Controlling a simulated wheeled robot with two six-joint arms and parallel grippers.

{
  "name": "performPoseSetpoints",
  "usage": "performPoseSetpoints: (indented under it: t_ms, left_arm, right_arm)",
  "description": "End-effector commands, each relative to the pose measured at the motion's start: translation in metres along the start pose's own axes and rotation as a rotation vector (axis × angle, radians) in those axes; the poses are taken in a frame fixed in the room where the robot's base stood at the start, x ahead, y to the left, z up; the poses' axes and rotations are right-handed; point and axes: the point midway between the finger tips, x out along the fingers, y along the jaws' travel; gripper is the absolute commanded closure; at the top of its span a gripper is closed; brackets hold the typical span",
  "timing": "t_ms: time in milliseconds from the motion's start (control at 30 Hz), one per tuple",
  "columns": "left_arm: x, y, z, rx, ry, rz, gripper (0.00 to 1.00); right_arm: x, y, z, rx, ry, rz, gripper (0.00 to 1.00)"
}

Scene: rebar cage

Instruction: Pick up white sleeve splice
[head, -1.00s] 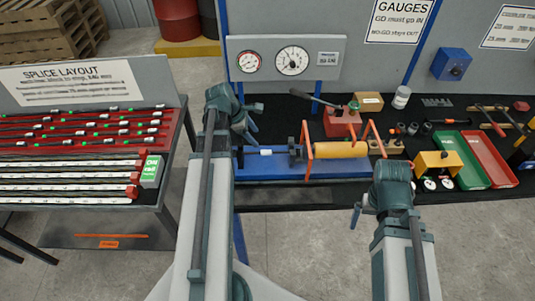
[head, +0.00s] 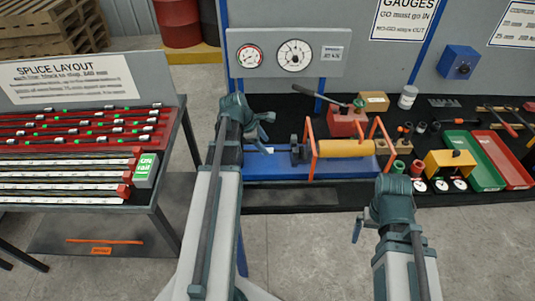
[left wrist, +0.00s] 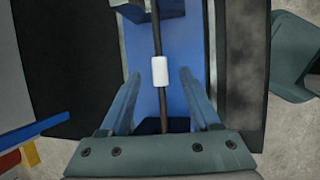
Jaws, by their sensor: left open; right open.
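The white sleeve splice (left wrist: 160,70) sits around a thin dark bar over the blue bench fixture (left wrist: 180,40) in the left wrist view. I cannot tell the remaining height gap. My right gripper (head: 357,229) is open and empty in front of the bench, apart from everything.
An orange-framed yellow cylinder (head: 346,148) stands right of the sleeve on the fixture. A red hand pump (head: 346,121) is behind it. Green (head: 478,170) and red (head: 509,165) trays lie at right. A red bar rack (head: 95,122) stands at left.

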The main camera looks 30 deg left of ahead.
Motion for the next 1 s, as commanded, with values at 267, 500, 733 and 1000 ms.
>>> performPoseSetpoints:
  t_ms: [267, 500, 733, 1000]
  left_arm:
    - [0.037, 0.0, -0.004, 0.001, 0.0, 0.0, 0.37]
    - [0.036, 0.001, -0.002, 0.0, 0.0, 0.0, 0.37]
    - [0.036, 0.0, -0.002, 0.0, 0.0, 0.0, 0.73]
    - [0.036, 0.0, -0.002, 0.0, 0.0, 0.0, 1.0]
  right_arm:
    - [0.035, -0.003, -0.002, 0.001, 0.0, 0.0, 0.0]
    - [0.034, -0.003, -0.002, 0.001, 0.0, 0.0, 0.0]
    - [0.034, -0.003, -0.002, 0.001, 0.0, 0.0, 0.0]
    - [0.034, -0.003, -0.002, 0.001, 0.0, 0.0, 0.0]
